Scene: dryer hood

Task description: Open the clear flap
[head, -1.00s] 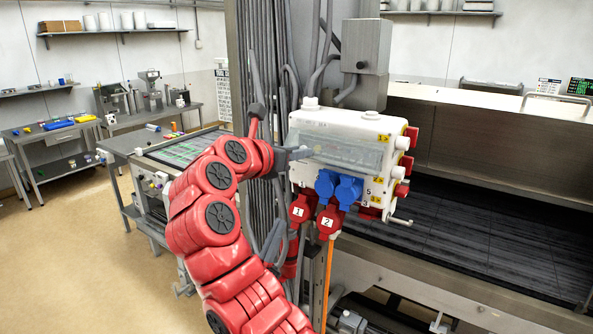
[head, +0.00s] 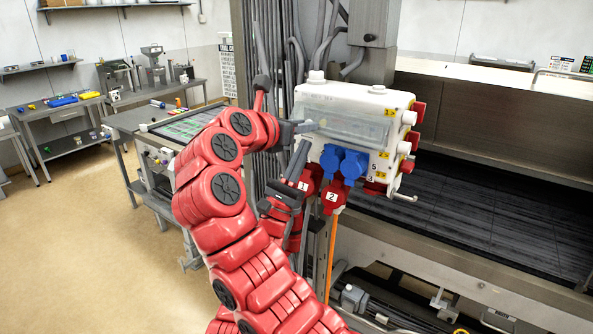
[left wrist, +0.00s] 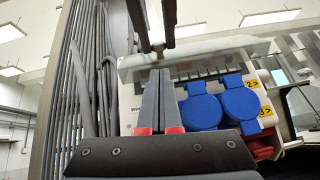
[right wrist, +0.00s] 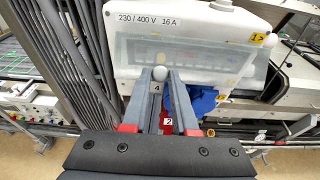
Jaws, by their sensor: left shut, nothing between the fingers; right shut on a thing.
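The clear flap (head: 345,124) is on the front of the white socket box (head: 318,91). In the left wrist view, the flap (left wrist: 200,52) appears to stand out from the front at its lower edge, with breakers visible below it. My right gripper (head: 302,126) is at the flap's left end. In the right wrist view its fingers (right wrist: 160,78) are shut on a small pale knob (right wrist: 159,73). My left gripper (head: 299,158) is below, pointing up, shut and empty. Its fingertips (left wrist: 159,72) are together, left of the blue sockets (left wrist: 221,105).
Blue sockets (head: 343,163) and red plugs (head: 332,195) stick out below the flap. Grey cables (head: 262,50) run close on the left. A dark conveyor bed (head: 480,215) lies to the right.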

